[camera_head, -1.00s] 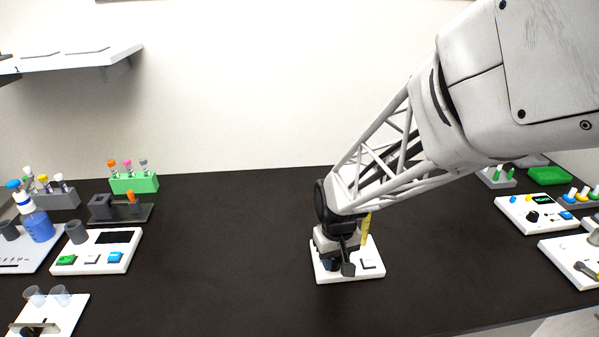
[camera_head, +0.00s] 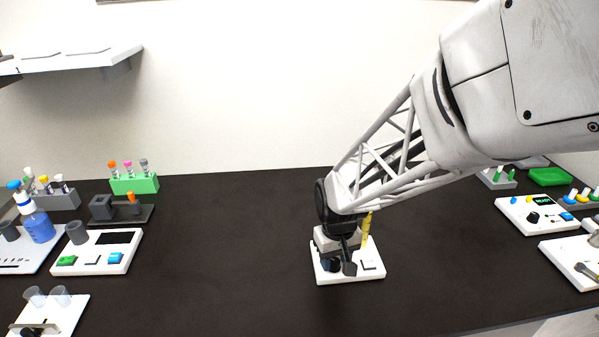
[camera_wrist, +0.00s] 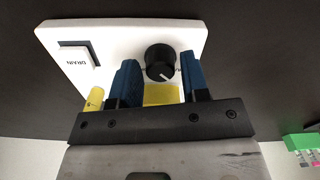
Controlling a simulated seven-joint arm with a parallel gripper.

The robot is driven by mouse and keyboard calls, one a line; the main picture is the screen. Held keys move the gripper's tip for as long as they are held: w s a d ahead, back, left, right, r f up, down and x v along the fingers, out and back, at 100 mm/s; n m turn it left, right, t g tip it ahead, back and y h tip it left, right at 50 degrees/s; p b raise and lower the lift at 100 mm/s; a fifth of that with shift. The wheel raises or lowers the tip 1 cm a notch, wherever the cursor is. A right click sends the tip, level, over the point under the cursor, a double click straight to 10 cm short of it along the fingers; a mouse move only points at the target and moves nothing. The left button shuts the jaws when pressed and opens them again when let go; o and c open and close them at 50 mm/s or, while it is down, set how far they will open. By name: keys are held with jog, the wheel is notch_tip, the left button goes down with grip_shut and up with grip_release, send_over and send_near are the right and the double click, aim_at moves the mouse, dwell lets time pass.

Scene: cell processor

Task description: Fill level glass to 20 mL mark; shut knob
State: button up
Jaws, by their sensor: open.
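A black round knob (camera_wrist: 160,61) with a white pointer line stands on a white panel (camera_wrist: 110,33). My gripper (camera_wrist: 159,66) is open, with one blue finger on each side of the knob; I cannot tell whether they touch it. In the head view my gripper (camera_head: 340,262) is low over the same white panel (camera_head: 375,275). A yellow upright tube (camera_head: 367,228), seemingly the level glass, stands behind the gripper. It also shows in the wrist view (camera_wrist: 95,99) beside the left finger. Its marks and level cannot be read. A yellow patch (camera_wrist: 162,94) shows below the knob.
A white button (camera_wrist: 74,57) labelled DRAIN sits on the panel. Cups, a blue bottle (camera_head: 39,227), a green tube rack (camera_head: 134,184) and a button panel (camera_head: 97,252) stand at the left. Other devices (camera_head: 538,213) are at the right. The dark table around the panel is clear.

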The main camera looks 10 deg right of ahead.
aim_at(336, 262)
notch_tip(336, 262, up, 7)
jog(key=shift+r, duration=0.25)
dwell(0.3)
jog(key=shift+s+r, duration=0.2)
jog(key=s+d+r+m+t, duration=0.1)
jog(key=s+r, duration=0.3)
jog(key=s, duration=0.4)
jog(key=s+d+r+m+t, duration=0.1)
jog(key=s+d+r, duration=0.2)
jog(key=s+r, duration=0.2)
jog(key=s, duration=0.3)
jog(key=shift+s+d+r+m+t, duration=0.15)
jog(key=shift+s+m+t, duration=0.1)
jog(key=shift+m+t, duration=0.05)
